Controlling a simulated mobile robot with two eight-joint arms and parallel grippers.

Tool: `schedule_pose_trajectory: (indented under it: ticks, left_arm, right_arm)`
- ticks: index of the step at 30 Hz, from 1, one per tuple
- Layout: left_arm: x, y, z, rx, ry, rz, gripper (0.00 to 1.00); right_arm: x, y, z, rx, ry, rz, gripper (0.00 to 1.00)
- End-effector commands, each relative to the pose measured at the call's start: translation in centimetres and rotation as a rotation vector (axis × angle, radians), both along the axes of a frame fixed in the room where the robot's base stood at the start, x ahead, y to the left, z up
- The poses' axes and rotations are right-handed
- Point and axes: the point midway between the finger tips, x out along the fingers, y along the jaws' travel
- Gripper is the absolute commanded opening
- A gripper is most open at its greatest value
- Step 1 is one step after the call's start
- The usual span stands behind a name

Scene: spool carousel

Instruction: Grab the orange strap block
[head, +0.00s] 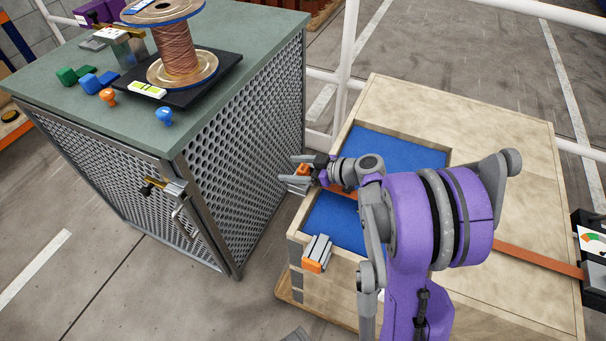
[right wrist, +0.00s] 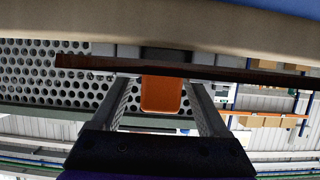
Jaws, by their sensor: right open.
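The orange strap block (head: 303,170) is at the crate's left edge, next to the perforated cabinet. It also shows in the right wrist view (right wrist: 162,95), between the two fingers. My right gripper (head: 293,170) is open, with a finger on either side of the block; I cannot tell whether they touch it. The gripper and wrist partly hide the block in the head view. A dark reddish-brown strap (right wrist: 215,73) crosses in front of the fingers in the wrist view.
A wooden crate (head: 400,95) with a blue recess (head: 335,220) stands below my right arm. A grey block with an orange end (head: 313,266) sits at its near left corner. The green-topped cabinet (head: 235,30) carries a copper wire spool (head: 176,50) and small coloured pieces.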

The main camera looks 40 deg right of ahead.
Motion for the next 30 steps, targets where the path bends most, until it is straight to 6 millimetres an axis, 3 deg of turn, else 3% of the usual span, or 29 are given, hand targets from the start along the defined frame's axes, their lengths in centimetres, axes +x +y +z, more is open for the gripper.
schedule_pose_trajectory:
  ticks: [4,17,26,30]
  left_arm:
    - [0.0,0.0,0.0,0.0,0.0,0.0,0.5]
    - [0.0,0.0,0.0,0.0,0.0,0.0,0.5]
    - [0.0,0.0,0.0,0.0,0.0,0.0,0.5]
    - [0.0,0.0,0.5,0.0,-0.002,0.0,0.5]
  right_arm:
    - [0.0,0.0,0.0,0.0,0.0,0.0,0.78]
    - [0.0,0.0,0.0,0.0,0.0,0.0,0.0]
    - [0.0,0.0,0.1,0.0,0.0,0.0,0.0]
    - [0.0,0.0,1.1,0.0,-0.001,0.0,0.0]
